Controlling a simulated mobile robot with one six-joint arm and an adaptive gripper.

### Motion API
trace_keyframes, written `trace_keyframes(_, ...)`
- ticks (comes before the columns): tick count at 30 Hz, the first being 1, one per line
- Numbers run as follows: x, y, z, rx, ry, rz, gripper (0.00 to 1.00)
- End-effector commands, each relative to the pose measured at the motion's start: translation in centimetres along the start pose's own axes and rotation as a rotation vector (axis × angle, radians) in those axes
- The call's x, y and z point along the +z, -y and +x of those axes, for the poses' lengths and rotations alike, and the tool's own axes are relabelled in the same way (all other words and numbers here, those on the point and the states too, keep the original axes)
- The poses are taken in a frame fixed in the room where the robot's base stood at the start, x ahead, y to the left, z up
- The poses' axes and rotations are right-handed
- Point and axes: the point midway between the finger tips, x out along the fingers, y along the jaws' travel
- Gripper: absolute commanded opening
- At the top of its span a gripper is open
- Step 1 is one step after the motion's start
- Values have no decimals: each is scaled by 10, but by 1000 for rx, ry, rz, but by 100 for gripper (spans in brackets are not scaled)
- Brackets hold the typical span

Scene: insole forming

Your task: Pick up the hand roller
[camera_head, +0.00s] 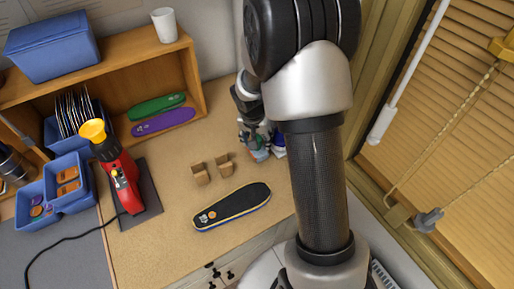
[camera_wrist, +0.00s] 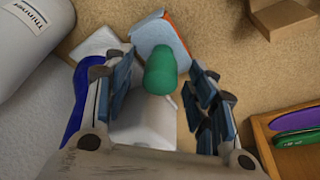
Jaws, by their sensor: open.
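My gripper (camera_head: 248,108) is open and points down at a small cluster of items on the cork-coloured worktop, right of the cardboard blocks. In the wrist view, a rounded green piece (camera_wrist: 160,72) lies between the spread fingers of my gripper (camera_wrist: 160,66), with a pale block-like part (camera_wrist: 148,122) below it. It may be the handle of the hand roller, but I cannot tell for sure. The fingers show gaps on both sides of it. In the head view the cluster (camera_head: 262,150) is partly hidden by my arm.
Close around the green piece are a white, orange and blue item (camera_wrist: 167,35), a blue item (camera_wrist: 78,110) and a white container labelled Thinner (camera_wrist: 35,45). A cardboard block (camera_wrist: 288,20) and the wooden shelf (camera_wrist: 262,140) stand nearby. A dark insole (camera_head: 232,206) lies in front.

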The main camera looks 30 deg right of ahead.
Motion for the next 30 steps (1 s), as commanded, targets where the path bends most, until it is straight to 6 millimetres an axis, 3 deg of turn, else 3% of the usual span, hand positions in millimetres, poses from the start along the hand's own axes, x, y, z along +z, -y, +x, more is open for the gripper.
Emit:
trace_keyframes(7, -1, 0, 3, -1, -2, -1, 51)
trace_keyframes(30, -1, 0, 2, -1, -1, -1, 0)
